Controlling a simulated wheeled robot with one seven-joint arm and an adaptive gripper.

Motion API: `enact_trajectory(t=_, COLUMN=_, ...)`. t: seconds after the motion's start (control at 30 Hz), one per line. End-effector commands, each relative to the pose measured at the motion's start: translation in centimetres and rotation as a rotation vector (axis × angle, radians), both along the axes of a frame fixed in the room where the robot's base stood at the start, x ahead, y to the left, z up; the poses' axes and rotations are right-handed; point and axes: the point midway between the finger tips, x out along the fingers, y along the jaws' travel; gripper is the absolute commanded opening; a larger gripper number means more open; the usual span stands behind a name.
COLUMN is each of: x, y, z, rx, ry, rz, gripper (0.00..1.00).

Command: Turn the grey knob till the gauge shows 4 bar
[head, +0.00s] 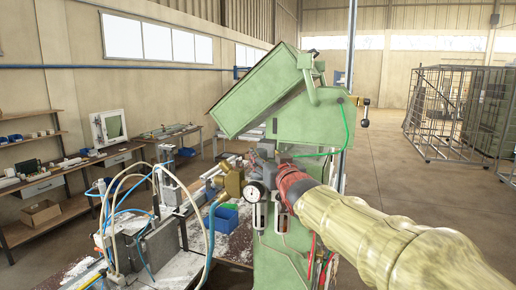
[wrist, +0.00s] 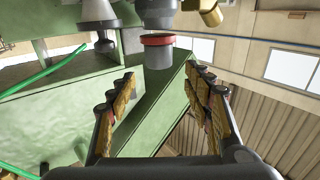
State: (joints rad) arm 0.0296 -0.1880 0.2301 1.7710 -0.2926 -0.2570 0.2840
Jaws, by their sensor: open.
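A grey knob (wrist: 158,55) with a red ring above it shows in the wrist view, at the top middle. My gripper (wrist: 160,80) is open, its two padded fingers spread to the left and right below the knob in the picture. I see no contact between fingers and knob. In the head view my gripper (head: 262,153) is small and dark at the end of my arm, and I cannot make out the knob there. The round white gauge (head: 255,190) sits just below my gripper in the head view. Its needle is too small to read.
A green machine (head: 284,124) stands behind my gripper. A brass fitting (head: 233,180) is left of the gauge and also shows in the wrist view (wrist: 210,12). A green hose (wrist: 42,76) runs at the left of the wrist view. Blue and white hoses hang left of the machine.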

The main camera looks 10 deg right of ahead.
Motion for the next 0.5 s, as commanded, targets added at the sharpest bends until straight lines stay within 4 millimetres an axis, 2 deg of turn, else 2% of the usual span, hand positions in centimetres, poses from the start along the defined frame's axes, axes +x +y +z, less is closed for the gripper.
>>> enact_trajectory(t=0.3, x=4.6, y=0.2, z=-0.1, rx=-0.001, ry=0.006, rz=0.000, gripper=0.51)
enact_trajectory(t=0.5, x=6.5, y=0.3, z=-0.2, rx=0.001, ry=0.005, rz=0.000, gripper=0.51)
